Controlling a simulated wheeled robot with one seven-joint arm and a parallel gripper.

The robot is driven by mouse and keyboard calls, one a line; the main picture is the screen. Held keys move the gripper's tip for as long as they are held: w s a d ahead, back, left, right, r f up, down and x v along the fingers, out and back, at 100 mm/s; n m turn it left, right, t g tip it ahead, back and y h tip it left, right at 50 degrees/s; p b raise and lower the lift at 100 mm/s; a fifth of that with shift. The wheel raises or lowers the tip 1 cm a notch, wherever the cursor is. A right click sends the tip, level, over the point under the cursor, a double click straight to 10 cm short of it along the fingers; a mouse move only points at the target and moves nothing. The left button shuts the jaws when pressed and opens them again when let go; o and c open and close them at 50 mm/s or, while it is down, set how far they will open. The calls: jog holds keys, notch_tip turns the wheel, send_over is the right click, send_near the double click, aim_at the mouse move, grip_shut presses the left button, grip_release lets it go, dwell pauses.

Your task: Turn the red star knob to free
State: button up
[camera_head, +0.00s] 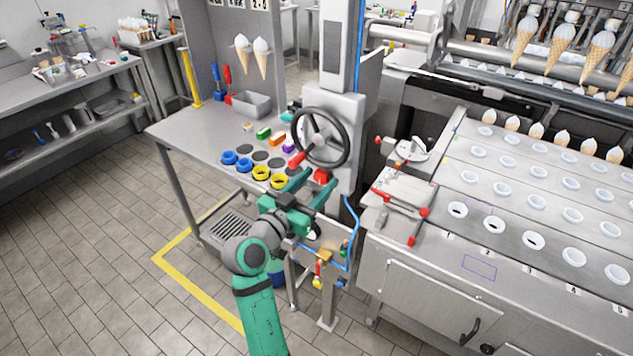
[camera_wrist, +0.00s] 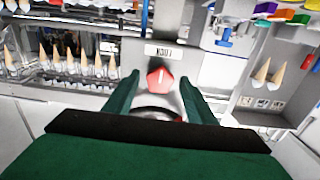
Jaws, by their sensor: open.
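The red star knob (camera_wrist: 160,79) shows in the middle of the wrist view, with a thin white mark pointing up toward a small white label (camera_wrist: 165,51). The label's text is upside down and seems to read LOCK. In the head view the red knob (camera_head: 321,176) sits on the grey column below the black handwheel. My gripper (camera_head: 318,181) is open in front of it. In the wrist view the green fingers of my gripper (camera_wrist: 160,85) lie on either side of the knob, with gaps on both sides. I cannot tell how deep the knob sits between the fingertips.
The black handwheel (camera_head: 320,137) with its red handle is just above my gripper. A bench (camera_head: 190,128) with colored rings and blocks stands to the left. A blue hose (camera_head: 352,235) and a metal machine with cone holes (camera_head: 480,250) are to the right.

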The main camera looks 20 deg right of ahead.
jog(key=c, duration=1)
jog(key=shift+c, duration=0.2)
jog(key=shift+n, duration=0.3)
jog(key=n, duration=0.3)
jog(key=shift+n, duration=0.3)
jog(key=n, duration=0.4)
jog(key=shift+d, duration=0.1)
jog(key=n, duration=0.9)
jog(key=shift+f+n, duration=0.1)
jog(key=shift+n, duration=0.2)
